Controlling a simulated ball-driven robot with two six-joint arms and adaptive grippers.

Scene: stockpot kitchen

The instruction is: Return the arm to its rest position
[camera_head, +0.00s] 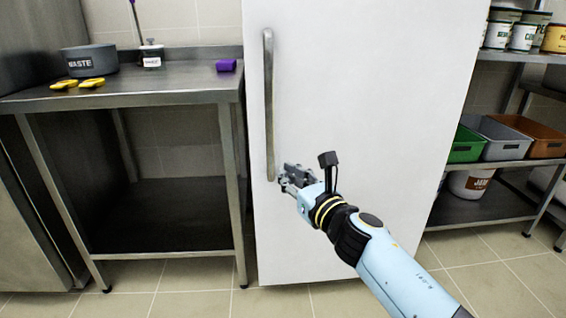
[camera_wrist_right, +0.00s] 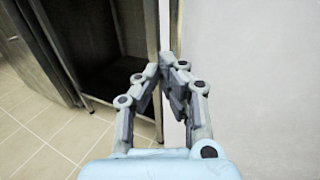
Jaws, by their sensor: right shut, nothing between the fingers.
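My right arm reaches in from the lower right in the head view. Its gripper (camera_head: 284,183) is shut and empty, close to the lower end of the grey vertical handle (camera_head: 268,110) on the white door (camera_head: 360,100). In the head view I cannot tell whether the fingers touch the handle or door. In the right wrist view the fingertips (camera_wrist_right: 167,62) are together, in front of the door's left edge, with the white door face (camera_wrist_right: 260,70) to their right. My left gripper is in neither view.
A steel table (camera_head: 160,88) with a lower shelf stands left of the door. A rack with green (camera_head: 466,145), grey (camera_head: 500,140) and orange bins stands right. The tiled floor in front is clear.

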